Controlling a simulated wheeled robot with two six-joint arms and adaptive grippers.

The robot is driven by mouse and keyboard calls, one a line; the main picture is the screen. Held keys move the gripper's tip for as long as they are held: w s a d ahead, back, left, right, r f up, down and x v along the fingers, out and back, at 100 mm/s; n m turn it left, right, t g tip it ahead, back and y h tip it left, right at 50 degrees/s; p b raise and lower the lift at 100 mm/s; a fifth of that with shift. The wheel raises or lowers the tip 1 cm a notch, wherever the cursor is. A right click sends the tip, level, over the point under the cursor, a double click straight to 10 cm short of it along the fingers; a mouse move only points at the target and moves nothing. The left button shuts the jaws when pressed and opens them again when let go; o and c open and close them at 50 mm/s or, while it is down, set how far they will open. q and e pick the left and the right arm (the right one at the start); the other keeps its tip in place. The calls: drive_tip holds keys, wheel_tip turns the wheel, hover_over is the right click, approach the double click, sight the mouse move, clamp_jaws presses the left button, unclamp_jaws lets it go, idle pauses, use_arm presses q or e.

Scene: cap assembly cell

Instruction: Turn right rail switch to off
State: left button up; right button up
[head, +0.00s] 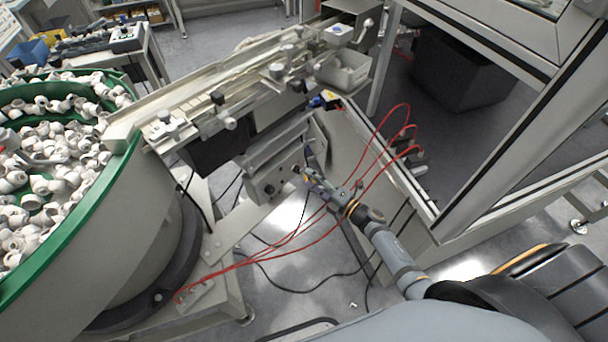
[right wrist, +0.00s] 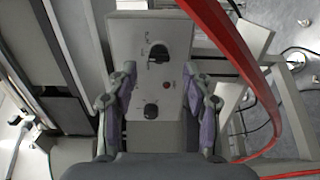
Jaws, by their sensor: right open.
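A grey control box (right wrist: 140,30) fills the middle of the right wrist view. I cannot read the markings, so the knob settings are unclear. In the head view the box (head: 256,172) sits below the linear rail (head: 235,82). My right gripper (head: 307,165) is in front of the box's right end. In the right wrist view its open, empty fingers (right wrist: 159,72) frame the knobs on either side, apart from them. My left gripper is not in view.
A green-rimmed bowl (head: 62,215) of white caps stands at left. Red tubes (head: 300,238) loop past my right arm, and one red tube (right wrist: 240,60) crosses the right wrist view close up. A framed enclosure (head: 480,190) stands at right.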

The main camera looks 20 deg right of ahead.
drive_tip(key=v, duration=0.8)
